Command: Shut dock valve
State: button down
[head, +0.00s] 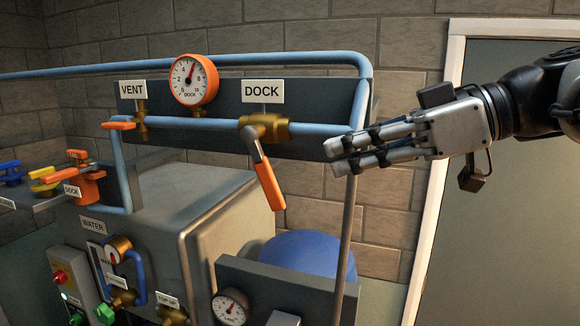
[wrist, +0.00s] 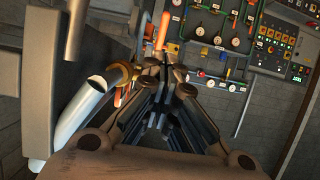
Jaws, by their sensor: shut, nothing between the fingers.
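The dock valve (head: 264,127) is a brass body on a light blue horizontal pipe, below a white DOCK label (head: 262,91). Its orange lever (head: 268,182) hangs down, tilted with its lower end to the right, across the pipe's line. My gripper (head: 333,158) is to the right of the lever, apart from it in the head view. Its fingers are together and empty, pointing left. In the wrist view the fingers (wrist: 166,82) point up the picture. A brass fitting with orange parts (wrist: 122,74) shows just left of them, partly hidden; I cannot tell how near it is.
A DOCK gauge (head: 194,82) and a VENT valve (head: 141,118) are left of the dock valve. An upright pipe (head: 348,225) stands below my fingers. Grey housing (head: 215,205) and a blue rounded object (head: 305,252) are below. A door (head: 525,220) is at right.

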aim_at(274, 176)
jog(key=x, duration=0.7)
jog(key=shift+a+r+p, duration=0.1)
jog(key=shift+p, duration=0.2)
jog(key=shift+w+a+f, duration=0.3)
jog(key=shift+a, duration=0.15)
